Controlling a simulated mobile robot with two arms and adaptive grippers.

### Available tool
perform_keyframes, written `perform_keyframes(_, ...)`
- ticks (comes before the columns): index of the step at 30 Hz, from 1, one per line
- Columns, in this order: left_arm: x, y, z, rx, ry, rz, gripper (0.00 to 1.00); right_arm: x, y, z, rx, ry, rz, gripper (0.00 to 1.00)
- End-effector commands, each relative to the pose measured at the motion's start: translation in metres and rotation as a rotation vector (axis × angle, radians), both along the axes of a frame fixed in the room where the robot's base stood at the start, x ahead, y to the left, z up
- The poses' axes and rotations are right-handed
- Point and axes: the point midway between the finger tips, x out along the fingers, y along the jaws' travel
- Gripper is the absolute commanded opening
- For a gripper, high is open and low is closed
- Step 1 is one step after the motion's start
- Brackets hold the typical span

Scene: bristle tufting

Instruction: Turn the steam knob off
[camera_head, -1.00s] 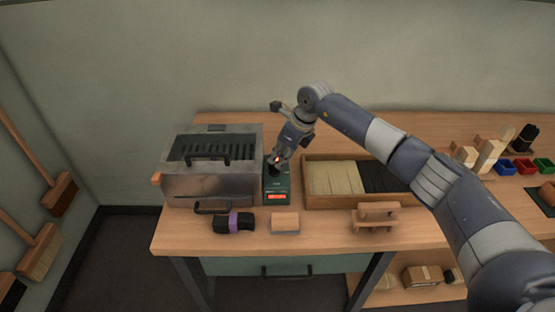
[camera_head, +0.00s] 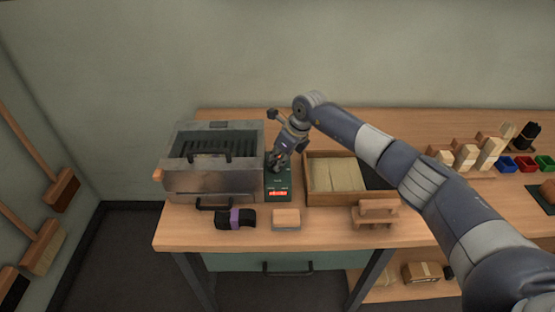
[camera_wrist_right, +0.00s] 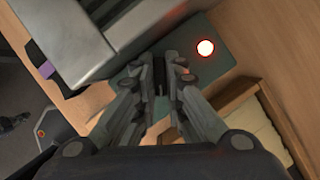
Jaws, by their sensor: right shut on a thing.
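The steam control is a small dark green box (camera_head: 279,182) with a lit red display, standing right of the metal steam box (camera_head: 215,182). My right gripper (camera_head: 277,163) is over the top of the green box. In the right wrist view my right gripper (camera_wrist_right: 165,62) has its fingers closed on a dark knob (camera_wrist_right: 160,75) on the green box (camera_wrist_right: 205,75). The fingers hide most of the knob, so its angle is hard to tell. A round red-white lamp (camera_wrist_right: 206,48) glows on the green box. My left gripper is not in view.
A wooden tray (camera_head: 338,203) with pale and dark bristles stands close right of the green box. A purple-banded dark bundle (camera_head: 237,219) and a wooden block (camera_head: 286,218) lie in front. A wooden stand (camera_head: 375,214) is at the front edge.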

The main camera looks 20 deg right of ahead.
Motion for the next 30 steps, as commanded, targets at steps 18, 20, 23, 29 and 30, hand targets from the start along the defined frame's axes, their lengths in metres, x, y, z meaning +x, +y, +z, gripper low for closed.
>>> perform_keyframes(18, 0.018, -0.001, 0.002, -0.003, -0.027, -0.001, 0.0, 0.0, 0.003, 0.001, -0.001, -0.005, -0.365, 0.0)
perform_keyframes(20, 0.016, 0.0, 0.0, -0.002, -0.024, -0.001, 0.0, -0.001, 0.003, 0.0, -0.001, -0.004, -0.421, 0.0)
perform_keyframes(23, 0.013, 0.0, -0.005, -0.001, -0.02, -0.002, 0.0, -0.001, 0.004, -0.001, -0.001, -0.005, -0.517, 0.0)
perform_keyframes(29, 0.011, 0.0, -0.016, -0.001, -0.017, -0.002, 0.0, 0.0, 0.005, -0.001, 0.0, -0.006, -0.695, 0.0)
perform_keyframes(30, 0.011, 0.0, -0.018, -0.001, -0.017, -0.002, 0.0, 0.0, 0.005, -0.001, 0.0, -0.005, -0.728, 0.0)
